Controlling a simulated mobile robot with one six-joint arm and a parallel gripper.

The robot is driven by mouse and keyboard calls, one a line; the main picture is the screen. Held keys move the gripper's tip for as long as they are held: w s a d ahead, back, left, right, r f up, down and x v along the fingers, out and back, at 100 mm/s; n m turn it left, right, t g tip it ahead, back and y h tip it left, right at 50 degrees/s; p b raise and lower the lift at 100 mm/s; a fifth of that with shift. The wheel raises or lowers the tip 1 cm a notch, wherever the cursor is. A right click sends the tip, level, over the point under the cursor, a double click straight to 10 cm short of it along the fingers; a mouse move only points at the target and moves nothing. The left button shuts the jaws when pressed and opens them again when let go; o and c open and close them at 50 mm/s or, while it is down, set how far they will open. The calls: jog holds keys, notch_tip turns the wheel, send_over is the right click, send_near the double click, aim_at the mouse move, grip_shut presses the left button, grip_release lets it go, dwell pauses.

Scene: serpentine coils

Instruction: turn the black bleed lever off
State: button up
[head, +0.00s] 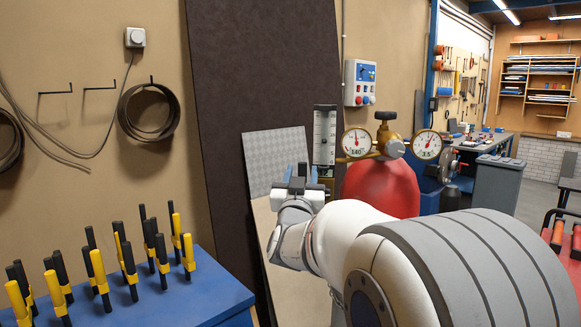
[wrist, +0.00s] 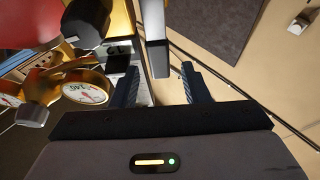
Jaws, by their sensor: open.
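A gas regulator with two round gauges sits on a red cylinder (head: 382,190) in the head view. A clear flowmeter tube (head: 324,138) stands to its left. My gripper (head: 313,174) is just below the tube, open and empty. In the wrist view my gripper (wrist: 160,84) has both fingers apart, with the dark end of a grey bar (wrist: 153,30) just beyond the gap. A small black block (wrist: 118,62) lies beside the left finger; I cannot tell whether it is the bleed lever. The lever is not clear in the head view, where my arm and gripper cover that area.
The gauges (wrist: 88,88) and brass fittings crowd the left of the wrist view. A dark panel (head: 262,80) leans behind my gripper. A blue bench (head: 175,295) with several yellow and black tools stands at lower left. A control box (head: 360,83) hangs on the wall.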

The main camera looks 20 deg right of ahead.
jog(key=shift+w+d+r, duration=0.2)
jog(key=shift+w+d, duration=0.1)
jog(key=shift+w, duration=0.25)
grip_shut()
